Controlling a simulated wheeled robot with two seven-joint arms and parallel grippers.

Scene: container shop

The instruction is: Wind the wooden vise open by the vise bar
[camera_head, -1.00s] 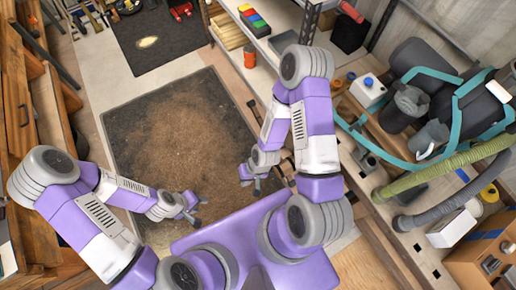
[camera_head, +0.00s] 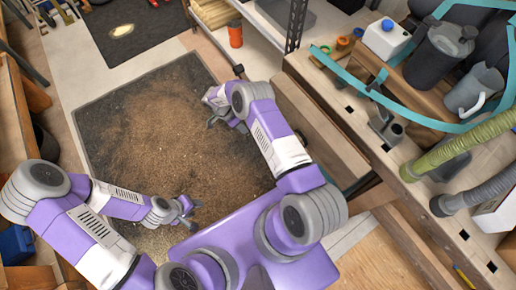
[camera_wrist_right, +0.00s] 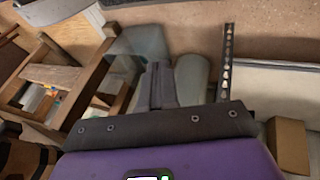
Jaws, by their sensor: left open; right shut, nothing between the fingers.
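The wooden vise jaw (camera_head: 318,128) appears as a thick pale block along the left side of the workbench in the head view. A dark bar end (camera_head: 238,70) shows near its far end, and dark metal (camera_head: 360,185) shows at its near end; I cannot tell which belongs to the vise bar. My right gripper (camera_head: 213,120) is shut and empty, left of the jaw and apart from it, over the dark mat. My right arm hides part of the jaw's surroundings. My left gripper (camera_head: 191,210) is open and empty over the mat's near part.
The workbench (camera_head: 345,95) holds a white canister (camera_head: 387,38), a dark jug (camera_head: 440,55) and teal framing. An orange cup (camera_head: 235,34) stands by the shelf beyond the jaw. The sawdust-covered mat (camera_head: 140,110) is open floor. A perforated metal upright (camera_wrist_right: 227,60) shows in the right wrist view.

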